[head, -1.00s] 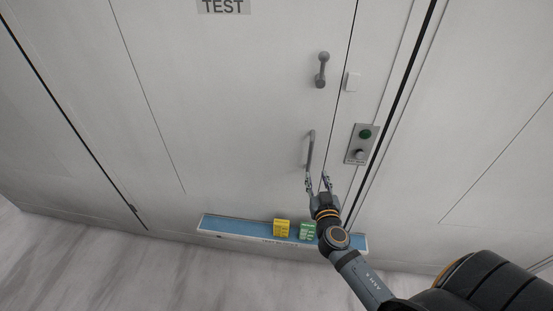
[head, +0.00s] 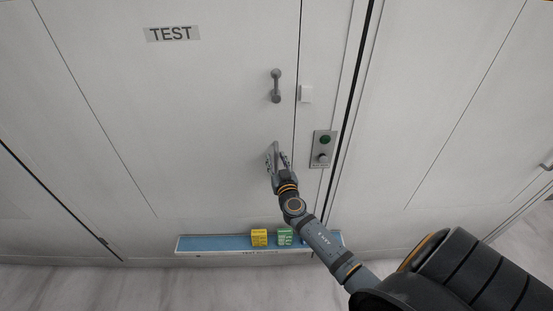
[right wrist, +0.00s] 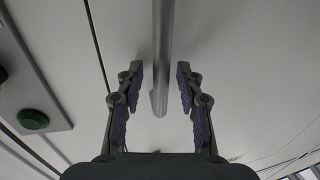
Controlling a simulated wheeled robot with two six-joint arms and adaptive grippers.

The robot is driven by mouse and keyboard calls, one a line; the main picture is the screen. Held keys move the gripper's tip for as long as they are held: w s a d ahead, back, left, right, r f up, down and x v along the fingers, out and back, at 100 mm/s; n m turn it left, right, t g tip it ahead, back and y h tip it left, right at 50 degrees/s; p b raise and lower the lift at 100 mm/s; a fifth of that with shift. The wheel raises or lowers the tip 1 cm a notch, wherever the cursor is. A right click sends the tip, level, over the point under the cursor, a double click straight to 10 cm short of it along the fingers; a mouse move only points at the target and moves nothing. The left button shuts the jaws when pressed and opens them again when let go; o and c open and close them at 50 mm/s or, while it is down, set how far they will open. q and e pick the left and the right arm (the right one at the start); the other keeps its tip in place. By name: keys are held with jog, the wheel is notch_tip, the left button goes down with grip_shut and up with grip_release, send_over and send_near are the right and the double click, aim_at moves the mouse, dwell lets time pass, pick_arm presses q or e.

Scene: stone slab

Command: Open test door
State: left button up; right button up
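The white door with the TEST sign (head: 171,34) fills the middle of the head view and looks closed. In the right wrist view the handle bar (right wrist: 161,60) runs between the two fingers of the right gripper (right wrist: 159,90). The fingers are open, with a gap on each side of the bar. My left gripper is not in view.
A control panel (head: 323,149) with a green button and a knob is right of the handle; the button (right wrist: 32,119) shows in the wrist view. A blue ledge (head: 215,243) below holds a yellow box (head: 259,237) and green box (head: 285,236).

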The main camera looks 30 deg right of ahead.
jog(key=shift+a, duration=0.1)
grip_shut()
dwell(0.7)
